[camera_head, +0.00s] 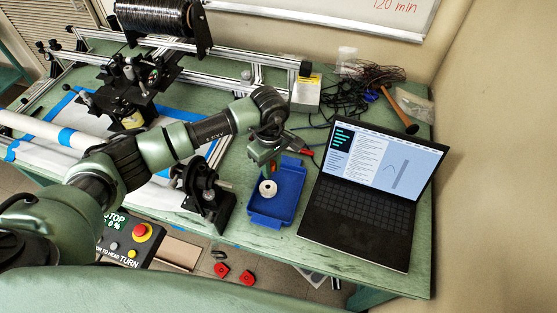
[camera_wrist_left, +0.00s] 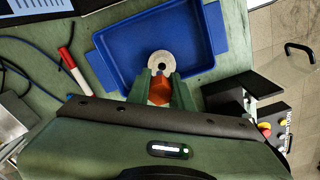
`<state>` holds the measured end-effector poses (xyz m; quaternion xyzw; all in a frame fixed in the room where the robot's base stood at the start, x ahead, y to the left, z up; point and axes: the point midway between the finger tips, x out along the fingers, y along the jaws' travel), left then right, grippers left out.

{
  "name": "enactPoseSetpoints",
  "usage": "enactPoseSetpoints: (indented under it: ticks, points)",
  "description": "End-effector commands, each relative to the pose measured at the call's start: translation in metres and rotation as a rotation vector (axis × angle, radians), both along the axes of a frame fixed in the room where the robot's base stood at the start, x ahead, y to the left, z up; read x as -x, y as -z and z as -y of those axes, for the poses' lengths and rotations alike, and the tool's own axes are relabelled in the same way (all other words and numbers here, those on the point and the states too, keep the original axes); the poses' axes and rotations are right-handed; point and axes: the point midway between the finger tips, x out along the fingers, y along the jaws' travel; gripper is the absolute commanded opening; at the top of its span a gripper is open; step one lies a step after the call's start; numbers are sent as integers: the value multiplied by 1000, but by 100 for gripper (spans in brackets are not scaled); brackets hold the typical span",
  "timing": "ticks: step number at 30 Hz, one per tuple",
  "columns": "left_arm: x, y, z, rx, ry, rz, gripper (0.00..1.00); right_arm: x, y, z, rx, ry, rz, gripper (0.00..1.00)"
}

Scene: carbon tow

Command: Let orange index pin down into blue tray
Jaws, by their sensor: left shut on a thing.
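The blue tray (camera_head: 290,190) sits on the green bench, left of the laptop; it fills the upper middle of the left wrist view (camera_wrist_left: 112,60). My left gripper (camera_wrist_left: 160,80) points down over the tray, shut on the orange index pin (camera_wrist_left: 159,91), which shows between its two green fingers. A pale round piece with a centre hole (camera_wrist_left: 160,64) shows just beyond the fingertips; in the head view it (camera_head: 267,188) is over the tray's left part. I cannot tell whether the pin touches it. The pin is mostly hidden by the gripper in the head view. My right gripper is out of view.
An open laptop (camera_head: 372,190) stands close right of the tray. A black fixture (camera_head: 208,200) stands close on its left. A red marker (camera_wrist_left: 66,57) and cables lie beside the tray. The bench's front edge is near the tray.

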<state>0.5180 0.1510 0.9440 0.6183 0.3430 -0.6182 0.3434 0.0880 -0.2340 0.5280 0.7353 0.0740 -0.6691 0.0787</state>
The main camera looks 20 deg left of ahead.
Motion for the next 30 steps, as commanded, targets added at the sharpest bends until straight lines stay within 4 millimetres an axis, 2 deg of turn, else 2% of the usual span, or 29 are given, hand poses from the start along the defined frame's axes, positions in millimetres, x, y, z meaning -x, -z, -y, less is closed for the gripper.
enactPoseSetpoints:
  ticks: [5,12,22,23,25,30]
  points:
    - [0,22,2,2,0,-1,0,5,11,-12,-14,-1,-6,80]
    - [0,47,2,2,0,-1,0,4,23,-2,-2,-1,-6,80]
    - [0,50,1,1,0,0,0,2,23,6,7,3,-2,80]
    - [0,50,1,1,0,0,27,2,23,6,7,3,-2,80]
    - [0,50,1,1,0,0,46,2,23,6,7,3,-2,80]
    - [0,50,1,1,0,0,47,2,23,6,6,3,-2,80]
